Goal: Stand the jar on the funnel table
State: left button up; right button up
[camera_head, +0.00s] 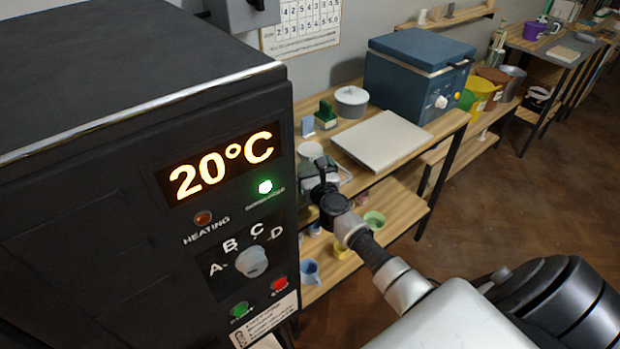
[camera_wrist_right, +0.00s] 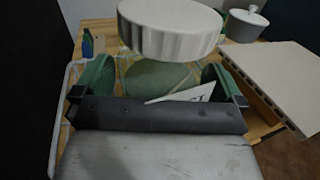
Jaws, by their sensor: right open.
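A jar with a white, ribbed round lid (camera_wrist_right: 172,28) stands near the kiln's right side; the lid also shows in the head view (camera_head: 310,150). Its pale green body (camera_wrist_right: 158,78) shows below the lid in the right wrist view, with part of a white label in front. My right gripper (camera_wrist_right: 155,88) is open, with one green-padded finger on each side of the body. I cannot tell whether the fingers touch it. In the head view the gripper (camera_head: 320,178) hides most of the body. My left gripper is out of view. I cannot make out which table is the funnel table.
A black kiln (camera_head: 120,230) reading 20°C stands close on the left. The wooden table (camera_head: 400,178) holds a white slab (camera_head: 382,140), a lidded grey pot (camera_head: 351,101) and a blue kiln (camera_head: 415,80). Cups sit on the shelf below. Open floor lies to the right.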

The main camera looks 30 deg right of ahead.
jog(key=c, duration=1.3)
jog(key=shift+r, duration=0.1)
jog(key=shift+c, duration=0.9)
jog(key=shift+r, duration=0.1)
